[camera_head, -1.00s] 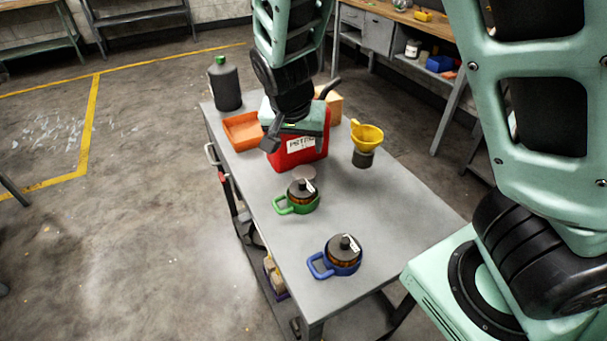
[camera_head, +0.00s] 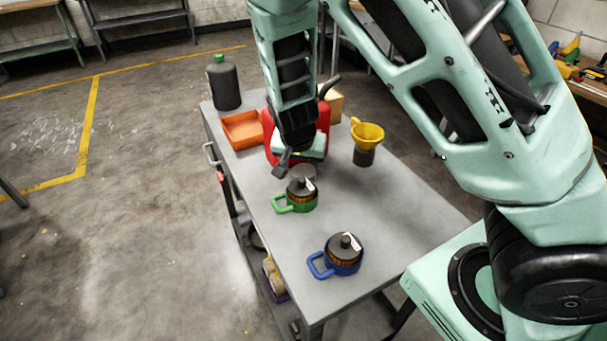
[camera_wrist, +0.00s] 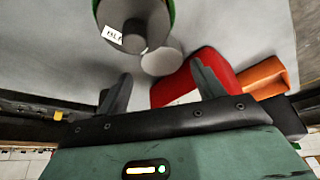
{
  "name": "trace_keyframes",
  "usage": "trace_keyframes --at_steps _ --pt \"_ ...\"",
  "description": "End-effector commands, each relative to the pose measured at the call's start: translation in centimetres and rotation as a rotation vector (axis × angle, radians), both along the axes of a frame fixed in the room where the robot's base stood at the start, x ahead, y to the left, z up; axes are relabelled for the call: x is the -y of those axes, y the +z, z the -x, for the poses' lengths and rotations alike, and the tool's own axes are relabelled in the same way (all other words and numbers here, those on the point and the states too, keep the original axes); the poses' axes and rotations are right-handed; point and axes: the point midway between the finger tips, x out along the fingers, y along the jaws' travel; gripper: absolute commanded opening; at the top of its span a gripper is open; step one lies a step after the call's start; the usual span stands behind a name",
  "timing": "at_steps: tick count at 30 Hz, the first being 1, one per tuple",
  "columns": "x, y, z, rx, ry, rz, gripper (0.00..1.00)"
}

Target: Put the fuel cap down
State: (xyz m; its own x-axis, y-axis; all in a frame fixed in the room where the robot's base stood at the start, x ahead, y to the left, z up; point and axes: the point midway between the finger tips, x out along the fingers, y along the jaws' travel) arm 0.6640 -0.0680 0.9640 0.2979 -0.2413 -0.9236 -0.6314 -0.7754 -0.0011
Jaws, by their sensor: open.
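My gripper (camera_head: 290,168) hangs over the grey cart top, just behind the green-handled pot (camera_head: 301,195). In the wrist view its two dark fingers (camera_wrist: 163,85) stand apart with nothing held between them. A small flat grey round piece (camera_wrist: 162,58) lies on the cart top ahead of the fingertips, beside the green-rimmed pot's dark lid (camera_wrist: 132,25). It looks like a cap, but I cannot tell for sure that it is the fuel cap. The red fuel can (camera_head: 268,135) stands behind my gripper, partly hidden by it; it also shows in the wrist view (camera_wrist: 190,80).
A blue-handled pot (camera_head: 343,257) stands nearer on the cart (camera_head: 400,215). A yellow funnel (camera_head: 367,134) sits on a dark base at the right. An orange tray (camera_head: 241,129) and a dark green-capped bottle (camera_head: 223,82) are at the back left. The cart's right front is clear.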

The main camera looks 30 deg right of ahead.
Motion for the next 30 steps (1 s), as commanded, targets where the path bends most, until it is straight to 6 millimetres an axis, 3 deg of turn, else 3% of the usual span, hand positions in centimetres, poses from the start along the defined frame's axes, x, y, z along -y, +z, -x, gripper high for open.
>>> trace_keyframes --at_steps 10,19,23,30 --pt "1.3 -3.8 -1.7 -0.003 -0.002 0.002 0.68" --pt "1.3 -4.4 -1.9 -0.001 0.0 0.001 0.68" --pt "1.3 -4.3 -1.9 -0.001 -0.001 0.001 0.35" --pt "1.3 -4.3 -1.9 -0.001 -0.001 0.001 0.31"
